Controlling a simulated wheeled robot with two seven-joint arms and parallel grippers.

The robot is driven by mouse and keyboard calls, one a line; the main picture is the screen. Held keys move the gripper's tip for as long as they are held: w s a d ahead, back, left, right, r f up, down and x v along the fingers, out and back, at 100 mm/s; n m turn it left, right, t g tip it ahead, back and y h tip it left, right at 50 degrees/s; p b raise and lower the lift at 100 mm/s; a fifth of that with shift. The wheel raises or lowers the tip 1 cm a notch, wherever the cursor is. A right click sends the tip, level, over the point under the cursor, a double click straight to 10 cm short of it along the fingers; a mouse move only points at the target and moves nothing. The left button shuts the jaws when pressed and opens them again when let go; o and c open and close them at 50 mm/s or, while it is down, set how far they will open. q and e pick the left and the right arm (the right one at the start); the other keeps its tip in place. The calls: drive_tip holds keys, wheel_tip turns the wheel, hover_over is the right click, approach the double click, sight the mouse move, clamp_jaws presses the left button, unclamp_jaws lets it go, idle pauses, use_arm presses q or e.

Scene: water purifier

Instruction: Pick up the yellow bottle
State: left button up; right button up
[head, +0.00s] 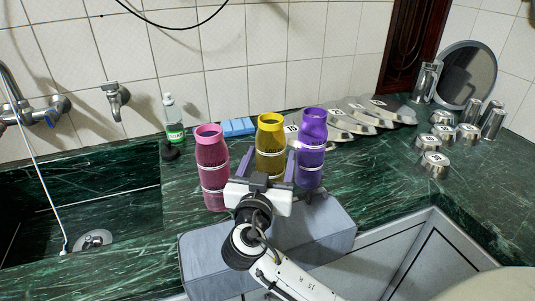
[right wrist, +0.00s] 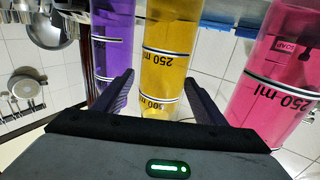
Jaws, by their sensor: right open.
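The yellow bottle (head: 270,140) stands upright on the green counter, between a pink bottle (head: 212,165) on its left and a purple bottle (head: 312,145) on its right. My right gripper (head: 270,153) is open in front of the yellow bottle, its fingers pointing at it from either side. In the right wrist view the scene is upside down. The yellow bottle (right wrist: 167,45) shows between the two fingers (right wrist: 158,82), with gaps at both sides. The gripper hides the bottle's lower part in the head view. My left gripper is not in view.
A sink (head: 95,215) lies at the left. A green-labelled bottle (head: 174,120) and a blue block (head: 238,127) stand near the wall. Stacked metal pieces (head: 355,118), metal cups (head: 434,163) and a round mirror-like disc (head: 466,75) are at the right. The pink and purple bottles flank the fingers closely.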

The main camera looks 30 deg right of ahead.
drive_tip(key=p+x, duration=0.1)
drive_tip(key=x, duration=0.5)
drive_tip(key=shift+w+f, duration=0.2)
drive_tip(key=shift+w, duration=0.15)
drive_tip(key=c, duration=0.9)
